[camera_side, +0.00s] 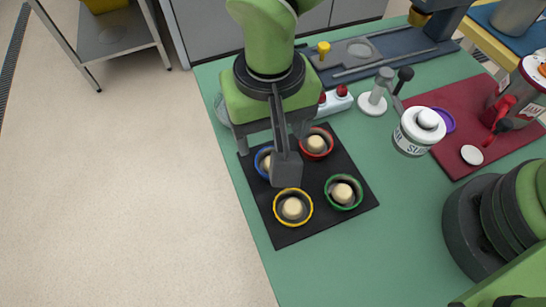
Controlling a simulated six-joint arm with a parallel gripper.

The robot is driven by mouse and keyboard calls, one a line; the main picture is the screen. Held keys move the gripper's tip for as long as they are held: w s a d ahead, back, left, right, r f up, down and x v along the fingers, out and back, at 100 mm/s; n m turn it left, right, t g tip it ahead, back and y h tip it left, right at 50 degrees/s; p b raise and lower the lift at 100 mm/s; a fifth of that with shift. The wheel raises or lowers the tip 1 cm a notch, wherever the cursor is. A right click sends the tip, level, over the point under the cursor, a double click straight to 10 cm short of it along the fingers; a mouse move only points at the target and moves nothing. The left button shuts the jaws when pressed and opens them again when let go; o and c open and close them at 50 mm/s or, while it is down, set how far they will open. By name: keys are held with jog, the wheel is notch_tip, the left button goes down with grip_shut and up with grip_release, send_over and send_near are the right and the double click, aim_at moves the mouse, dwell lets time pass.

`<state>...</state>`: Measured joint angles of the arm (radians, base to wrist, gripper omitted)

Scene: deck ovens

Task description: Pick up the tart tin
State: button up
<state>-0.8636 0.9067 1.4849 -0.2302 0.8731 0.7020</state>
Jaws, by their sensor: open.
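Several round tart tins with coloured rims and pale centres sit on a black tray (286,237). The yellow-rimmed tin (293,222) is at the front left, and the green-rimmed tin (343,205) is at the front right. The red-rimmed tin (316,155) is at the back right. The blue-rimmed tin (260,162) is at the back left, partly hidden by my gripper. My gripper (284,168) points down over the back part of the tray, open, with no tin seen in it. Its exact height above the tins is hard to tell.
A white-lidded jar (413,146) stands right of the tray. The green counter (330,265) is bare in front.

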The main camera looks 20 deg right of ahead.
jog(key=f, duration=0.8)
jog(key=shift+w+d+f, duration=0.1)
jog(key=shift+d+f, duration=0.05)
jog(key=shift+d, duration=0.05)
jog(key=shift+c, duration=0.2)
jog(key=c, duration=0.6)
